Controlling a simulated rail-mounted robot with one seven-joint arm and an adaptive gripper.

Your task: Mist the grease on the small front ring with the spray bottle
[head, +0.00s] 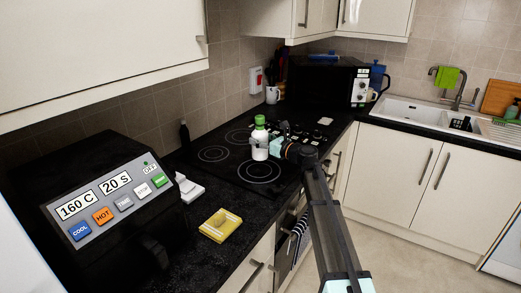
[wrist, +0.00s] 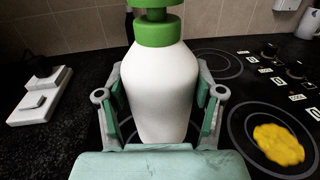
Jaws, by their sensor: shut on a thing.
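The spray bottle (head: 260,146) is white with a green top and is upright over the black hob (head: 224,170). My gripper (wrist: 158,100) is shut around its body, with a finger on each side; it also shows in the head view (head: 276,145). I cannot tell whether the bottle's base touches the hob. In the wrist view, the yellow grease (wrist: 278,145) lies on a ring (wrist: 236,128) to the right of the bottle, near the knobs. In the head view the grease is hidden behind the bottle and my gripper.
Control knobs (wrist: 293,68) line the hob's right side. An appliance with buttons (head: 110,205) stands nearer. A black microwave (head: 325,82) and a mug (head: 272,95) stand behind.

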